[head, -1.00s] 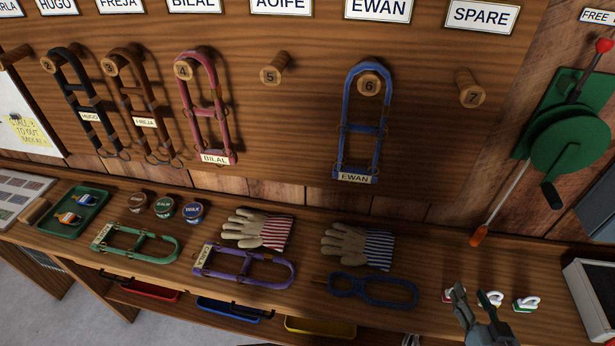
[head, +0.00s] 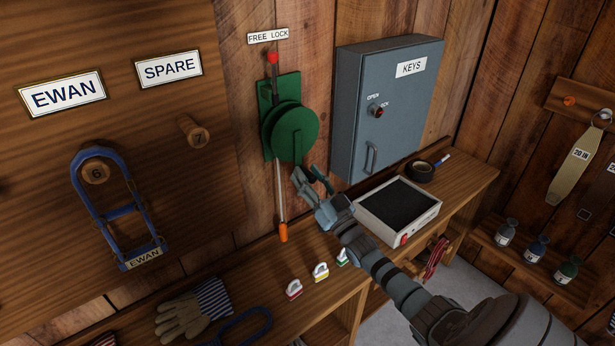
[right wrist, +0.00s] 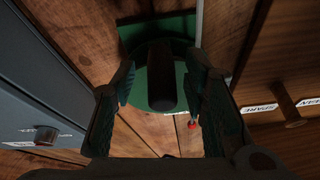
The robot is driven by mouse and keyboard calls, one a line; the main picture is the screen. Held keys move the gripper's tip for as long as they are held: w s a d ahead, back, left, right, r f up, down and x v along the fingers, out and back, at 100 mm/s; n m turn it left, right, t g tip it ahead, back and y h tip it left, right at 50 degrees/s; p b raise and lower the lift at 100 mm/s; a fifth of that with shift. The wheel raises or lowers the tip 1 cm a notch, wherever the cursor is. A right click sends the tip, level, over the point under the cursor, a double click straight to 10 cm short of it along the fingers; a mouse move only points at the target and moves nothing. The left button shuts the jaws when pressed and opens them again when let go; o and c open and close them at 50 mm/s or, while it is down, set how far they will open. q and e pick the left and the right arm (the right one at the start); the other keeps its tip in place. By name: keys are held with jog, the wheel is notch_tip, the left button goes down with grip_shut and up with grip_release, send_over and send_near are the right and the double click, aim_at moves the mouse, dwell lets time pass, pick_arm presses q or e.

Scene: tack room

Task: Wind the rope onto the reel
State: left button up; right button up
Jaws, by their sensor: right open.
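The green reel (head: 294,132) is mounted on a green plate on the plank wall, and its round drum also shows in the right wrist view (right wrist: 155,98). A pale rope (head: 280,190) hangs straight down below the drum to an orange end (head: 283,232). A lever with a red knob (head: 272,58) stands above the drum under a FREE LOCK label. My right gripper (head: 312,178) is open just in front of the drum's lower right. In the right wrist view, the dark crank handle (right wrist: 166,78) appears between the open fingers; I cannot tell whether they touch it.
A grey KEYS cabinet (head: 385,105) is close on the right. A shallow box with a dark top (head: 398,207) and several small coloured-base items sit on the bench below. The wooden peg board (head: 120,200) with a blue halter (head: 87,200) is on the left.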

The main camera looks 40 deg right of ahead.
jog(key=shift+w+r, duration=0.15)
jog(key=shift+w, duration=0.1)
grip_shut()
dwell(0.3)
